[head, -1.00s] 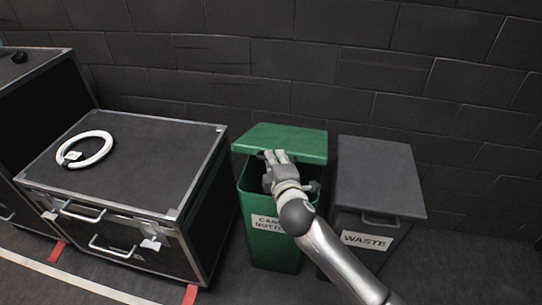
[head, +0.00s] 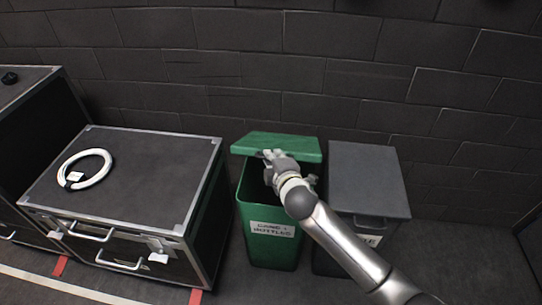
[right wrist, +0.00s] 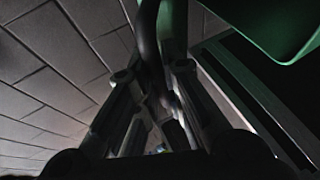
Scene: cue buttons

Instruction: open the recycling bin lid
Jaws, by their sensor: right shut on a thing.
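The green recycling bin (head: 268,228), labelled for cans and bottles, stands against the dark wall. Its green lid (head: 285,146) is raised part way above the rim, with a dark gap beneath it. My right gripper (head: 270,157) is at the lid's front edge, shut on what looks like the lid's handle. In the right wrist view a dark bar (right wrist: 150,35), likely that handle, runs between the fingers, and green bin parts (right wrist: 285,25) show at upper right. The exact grip is partly hidden by the hand. My left gripper is not in view.
A grey waste bin (head: 368,180), lid closed, stands close on the right, partly behind my right arm. A black case (head: 130,170) with a white ring (head: 88,168) on it stands to the left. The wall is close behind the bins.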

